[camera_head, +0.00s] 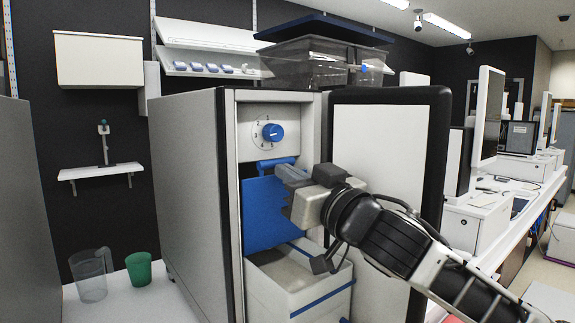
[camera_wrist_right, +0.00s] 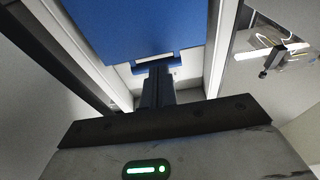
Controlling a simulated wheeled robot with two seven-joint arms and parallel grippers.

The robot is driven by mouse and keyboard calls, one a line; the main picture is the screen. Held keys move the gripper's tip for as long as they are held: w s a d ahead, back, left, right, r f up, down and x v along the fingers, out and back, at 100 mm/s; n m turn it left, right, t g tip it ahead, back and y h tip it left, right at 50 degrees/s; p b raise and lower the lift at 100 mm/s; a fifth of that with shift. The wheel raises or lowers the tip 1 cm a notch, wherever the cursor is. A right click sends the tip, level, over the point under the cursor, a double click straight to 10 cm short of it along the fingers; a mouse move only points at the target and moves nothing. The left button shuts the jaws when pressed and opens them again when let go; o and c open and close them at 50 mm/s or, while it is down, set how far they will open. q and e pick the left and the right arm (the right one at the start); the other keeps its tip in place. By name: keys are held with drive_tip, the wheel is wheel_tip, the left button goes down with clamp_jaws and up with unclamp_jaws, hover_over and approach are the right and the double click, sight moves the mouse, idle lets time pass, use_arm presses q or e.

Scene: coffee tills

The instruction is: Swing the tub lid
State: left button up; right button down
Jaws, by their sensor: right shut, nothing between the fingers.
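A blue panel (camera_head: 268,212), which looks like the tub lid, stands steeply inside the open grey machine, above a white tub (camera_head: 300,283) with blue bands. The panel also fills the top of the right wrist view (camera_wrist_right: 150,25), with a notched edge. My right gripper (camera_head: 288,176) reaches in from the right, in front of the panel's upper right part. Its fingers are shut and empty; in the wrist view the fingertips (camera_wrist_right: 157,70) are close to the notched edge. Whether they touch it I cannot tell. My left gripper is not in view.
The machine's door (camera_head: 378,130) is open at the right, behind my right arm. A blue knob (camera_head: 273,132) sits above the opening. A clear bin (camera_head: 310,65) stands on top. A clear jug (camera_head: 90,277) and a green cup (camera_head: 139,269) stand at the left.

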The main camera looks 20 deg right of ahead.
drive_tip(key=shift+w+a, duration=0.15)
drive_tip(key=shift+w, duration=0.25)
drive_tip(key=shift+r, duration=0.1)
drive_tip(key=shift+p+x, duration=0.55)
drive_tip(key=shift+x, duration=0.25)
drive_tip(key=shift+s, duration=0.1)
